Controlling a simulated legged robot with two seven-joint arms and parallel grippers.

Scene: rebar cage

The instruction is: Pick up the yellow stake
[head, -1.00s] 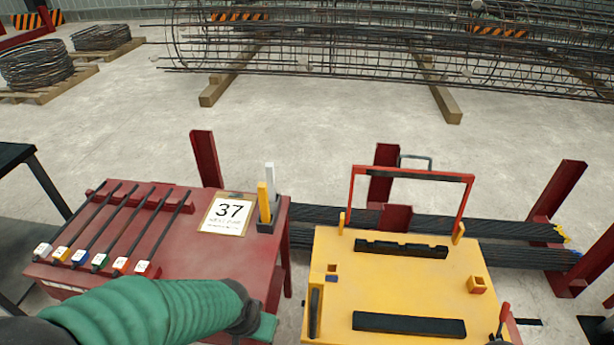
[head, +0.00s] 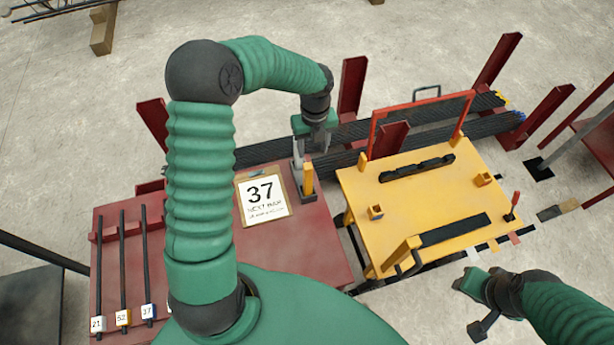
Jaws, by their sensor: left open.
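The yellow stake (head: 308,178) stands upright in a small black holder (head: 305,194) on the red table (head: 300,232). A white stake (head: 298,160) stands beside it in the same holder. My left gripper (head: 314,145) is open and points down just above and behind the yellow stake, close to the white stake's top. I cannot tell whether it touches the white stake. Part of the white stake's top is hidden by the gripper. My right gripper (head: 470,284) is at the lower right, in front of the yellow cart, away from the stakes; its jaws are not clear.
A clipboard (head: 264,197) marked 37 lies left of the holder. Tagged black bars (head: 123,265) lie at the table's left. The yellow cart (head: 405,210) with a red handle (head: 420,105) stands to the right. Red posts (head: 351,85) and dark bar bundles (head: 365,130) are behind.

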